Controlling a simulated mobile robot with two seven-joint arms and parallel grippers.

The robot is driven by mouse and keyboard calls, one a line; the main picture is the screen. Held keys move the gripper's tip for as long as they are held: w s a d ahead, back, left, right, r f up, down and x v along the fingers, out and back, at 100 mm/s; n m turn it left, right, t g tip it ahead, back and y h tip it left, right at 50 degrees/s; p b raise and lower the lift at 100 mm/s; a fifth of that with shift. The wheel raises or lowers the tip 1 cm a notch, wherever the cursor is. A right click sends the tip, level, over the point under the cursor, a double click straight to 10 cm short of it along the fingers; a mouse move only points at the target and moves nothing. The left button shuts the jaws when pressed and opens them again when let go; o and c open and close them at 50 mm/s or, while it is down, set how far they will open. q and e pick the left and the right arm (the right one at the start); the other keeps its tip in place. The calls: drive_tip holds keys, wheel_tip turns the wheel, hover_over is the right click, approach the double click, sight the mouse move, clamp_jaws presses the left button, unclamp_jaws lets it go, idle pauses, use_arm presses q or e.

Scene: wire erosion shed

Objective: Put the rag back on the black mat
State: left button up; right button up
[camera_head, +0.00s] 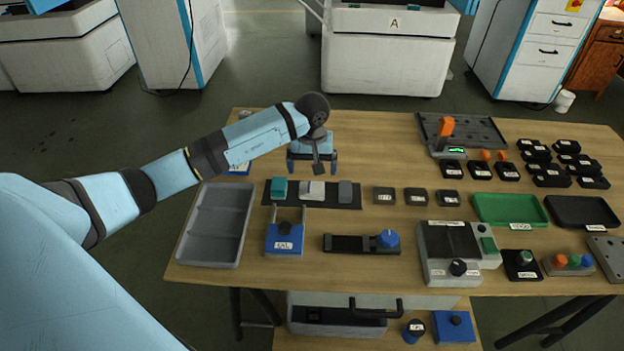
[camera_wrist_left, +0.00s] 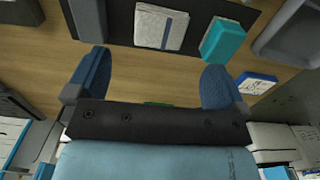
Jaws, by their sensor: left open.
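The black mat (camera_head: 331,196) lies on the wooden table, beyond the blue stand. On it are a teal block (camera_head: 278,187), a pale folded piece that looks like the rag (camera_head: 312,190), and a grey block (camera_head: 345,191), in a row. In the left wrist view the rag (camera_wrist_left: 161,27) lies flat on the mat (camera_wrist_left: 200,12) between the teal block and the grey block. My left gripper (camera_head: 312,171) is open and empty, just beyond the mat's far edge in line with the rag. Its fingers (camera_wrist_left: 155,78) also show in the wrist view, apart from the rag.
A grey tray (camera_head: 215,222) is at the table's left. A blue stand (camera_head: 285,235) and a black fixture with a blue knob (camera_head: 360,243) are nearer. Bare wood lies right of my gripper.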

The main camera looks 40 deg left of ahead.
use_arm(q)
drive_tip(key=shift+r, duration=2.4)
drive_tip(key=shift+f, duration=0.1)
